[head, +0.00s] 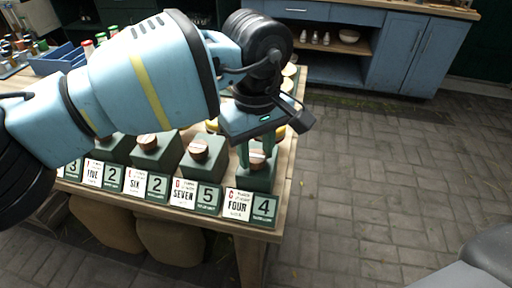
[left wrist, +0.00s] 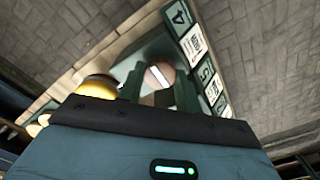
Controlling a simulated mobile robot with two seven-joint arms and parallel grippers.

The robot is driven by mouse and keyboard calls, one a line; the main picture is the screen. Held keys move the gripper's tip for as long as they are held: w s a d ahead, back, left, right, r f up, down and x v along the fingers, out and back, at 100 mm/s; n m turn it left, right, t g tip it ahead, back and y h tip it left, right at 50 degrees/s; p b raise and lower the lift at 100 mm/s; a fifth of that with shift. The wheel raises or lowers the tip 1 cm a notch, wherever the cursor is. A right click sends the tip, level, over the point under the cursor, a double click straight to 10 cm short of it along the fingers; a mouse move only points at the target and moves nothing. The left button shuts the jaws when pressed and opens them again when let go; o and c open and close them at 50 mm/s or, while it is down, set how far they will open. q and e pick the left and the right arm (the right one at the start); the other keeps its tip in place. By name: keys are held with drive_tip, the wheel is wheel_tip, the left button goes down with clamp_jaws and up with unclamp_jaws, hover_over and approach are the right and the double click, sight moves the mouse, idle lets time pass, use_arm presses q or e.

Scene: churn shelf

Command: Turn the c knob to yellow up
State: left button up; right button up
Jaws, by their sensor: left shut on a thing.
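The c knob (head: 257,160) is a round wooden knob on a green box (head: 258,181) at the table's right front corner. Its card (head: 238,204) reads FOUR, beside a green plate (head: 264,208) with a 4. My left gripper (head: 257,150) reaches down from above, its green fingers on either side of the knob, shut on it. In the left wrist view, the knob (left wrist: 160,75) shows a pale line across its top, between the two fingers of my left gripper (left wrist: 159,90). Which side of the knob is yellow cannot be told. My right gripper is not in view.
More boxes with wooden knobs, such as the SEVEN one (head: 198,150), stand in a row to the left. A yellow-topped thing (left wrist: 97,86) is close behind the box. A blue tray (head: 58,61) is at the back left. Paved floor (head: 390,170) lies open to the right.

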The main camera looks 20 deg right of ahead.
sight(256, 155)
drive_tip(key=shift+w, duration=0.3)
use_arm(q)
drive_tip(key=o, duration=1)
drive_tip(key=shift+r, duration=0.1)
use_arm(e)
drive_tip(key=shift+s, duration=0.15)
use_arm(q)
drive_tip(key=shift+r, duration=0.25)
wheel_tip(256, 155, up, 6)
drive_tip(key=shift+r, duration=0.6)
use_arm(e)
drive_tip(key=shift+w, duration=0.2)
